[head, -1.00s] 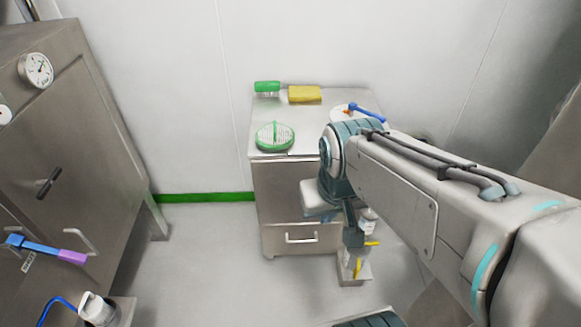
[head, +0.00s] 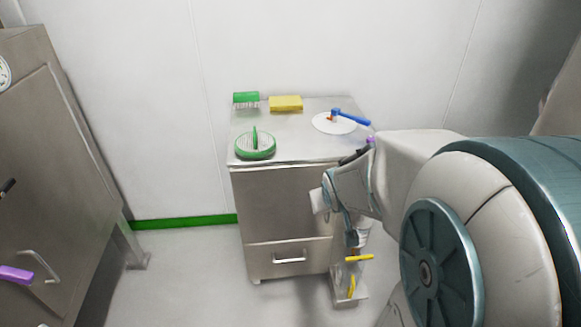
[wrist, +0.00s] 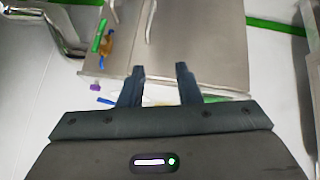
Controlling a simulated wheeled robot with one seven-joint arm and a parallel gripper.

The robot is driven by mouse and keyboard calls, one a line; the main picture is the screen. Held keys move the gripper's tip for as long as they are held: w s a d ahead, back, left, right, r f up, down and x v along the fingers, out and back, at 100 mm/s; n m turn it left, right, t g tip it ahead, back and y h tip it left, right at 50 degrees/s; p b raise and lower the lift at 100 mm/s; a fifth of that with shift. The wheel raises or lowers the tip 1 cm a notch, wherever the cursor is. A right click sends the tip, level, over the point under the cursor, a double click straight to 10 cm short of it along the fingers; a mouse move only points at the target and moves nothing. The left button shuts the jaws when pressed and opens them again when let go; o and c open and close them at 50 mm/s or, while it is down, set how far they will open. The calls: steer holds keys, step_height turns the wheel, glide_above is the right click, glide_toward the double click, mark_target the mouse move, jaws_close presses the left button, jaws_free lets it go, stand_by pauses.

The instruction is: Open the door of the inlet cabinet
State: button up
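A tall steel cabinet (head: 50,150) with a gauge, a dark handle and a bar handle (head: 38,266) stands at the left edge of the head view. Its front is closed; no readable label shows that it is the inlet cabinet. A low steel cabinet (head: 285,205) stands in the middle, its upper front and drawer both shut. My gripper (head: 351,238) hangs at this low cabinet's right side, apart from the tall cabinet. In the wrist view, my gripper (wrist: 160,70) has two separated fingers with nothing held between them. A steel panel (wrist: 205,45) lies beyond them.
On the low cabinet are a green brush (head: 246,99), a yellow sponge (head: 286,103), a round green item (head: 256,147) and a blue-handled tool (head: 350,117) on a white disc. A small stand with yellow items (head: 350,290) is right of it. Floor between cabinets is clear.

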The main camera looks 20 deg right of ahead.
steer(key=w+d+f+t+b, duration=0.2)
steer(key=w+d+f+b, duration=0.15)
steer(key=f, duration=0.35)
steer(key=w+d+f+t+b, duration=0.2)
steer(key=f+b, duration=0.3)
steer(key=f, duration=0.1)
steer(key=t+y+b, duration=0.3)
steer(key=t+b, duration=0.4)
steer(key=b, duration=0.3)
glide_above(328, 220)
steer(key=shift+n, duration=0.3)
steer(key=f, duration=1)
steer(key=shift+w+d+f, duration=0.15)
steer(key=shift+w+f, duration=0.15)
steer(key=shift+f, duration=0.05)
jaws_close()
